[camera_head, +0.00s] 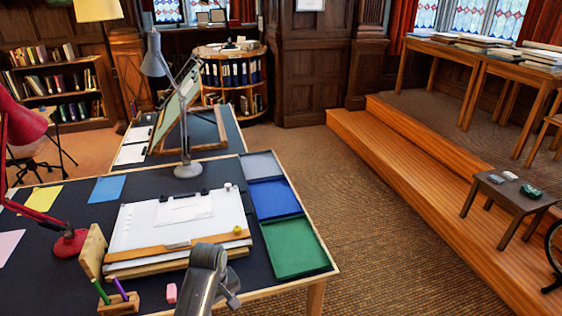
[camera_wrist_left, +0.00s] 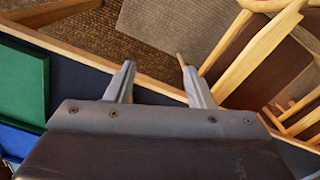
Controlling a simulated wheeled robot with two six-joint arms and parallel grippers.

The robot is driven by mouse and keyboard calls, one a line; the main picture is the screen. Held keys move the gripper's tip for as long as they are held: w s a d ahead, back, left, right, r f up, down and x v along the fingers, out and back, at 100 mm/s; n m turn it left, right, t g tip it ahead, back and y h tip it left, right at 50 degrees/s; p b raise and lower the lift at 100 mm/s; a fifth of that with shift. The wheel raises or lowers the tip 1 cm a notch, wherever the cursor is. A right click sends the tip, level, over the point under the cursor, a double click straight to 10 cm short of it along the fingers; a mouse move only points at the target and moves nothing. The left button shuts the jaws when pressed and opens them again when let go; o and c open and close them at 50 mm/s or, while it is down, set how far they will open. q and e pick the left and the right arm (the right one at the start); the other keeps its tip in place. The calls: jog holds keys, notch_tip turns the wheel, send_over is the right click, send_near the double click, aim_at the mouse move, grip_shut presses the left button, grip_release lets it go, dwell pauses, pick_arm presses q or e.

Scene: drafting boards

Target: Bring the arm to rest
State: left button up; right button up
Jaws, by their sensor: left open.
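My left gripper (camera_wrist_left: 158,78) shows in the left wrist view with its two fingers apart and nothing between them. It is over the wooden edge of the dark-topped desk, with carpet beyond. In the head view a grey part of my arm rises from the bottom edge in front of the drawing board (camera_head: 130,228); the fingers cannot be made out there. My right gripper is in neither view.
A green tray (camera_head: 296,247), a blue tray (camera_head: 273,199) and a grey tray (camera_head: 261,166) line the desk's right side. A red lamp (camera_head: 70,243) and a grey lamp (camera_head: 187,170) stand on the desk. A wooden chair (camera_wrist_left: 232,45) is near the gripper. Carpet right of the desk is clear.

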pick_arm(q)
jog(key=s+a+f+m, duration=0.1)
jog(key=s+a+f, duration=0.3)
jog(key=f, duration=0.5)
jog(key=s+a+f+m+b, duration=0.1)
jog(key=s+a+f, duration=0.1)
jog(key=s+f, duration=0.6)
jog(key=s+a+f+m, duration=0.15)
jog(key=s+f, duration=0.25)
jog(key=f, duration=0.7)
jog(key=s+a+f+m, duration=0.1)
jog(key=s+a+f, duration=0.1)
jog(key=s, duration=0.7)
jog(key=s+a+f+m+b, duration=0.1)
jog(key=s+a+f, duration=0.2)
jog(key=s, duration=0.6)
jog(key=s+a+f+m+t+y, duration=0.1)
jog(key=s+a+f, duration=0.1)
jog(key=s+f, duration=0.4)
jog(key=s, duration=0.3)
jog(key=shift+s+a, duration=0.15)
jog(key=shift+a, duration=0.2)
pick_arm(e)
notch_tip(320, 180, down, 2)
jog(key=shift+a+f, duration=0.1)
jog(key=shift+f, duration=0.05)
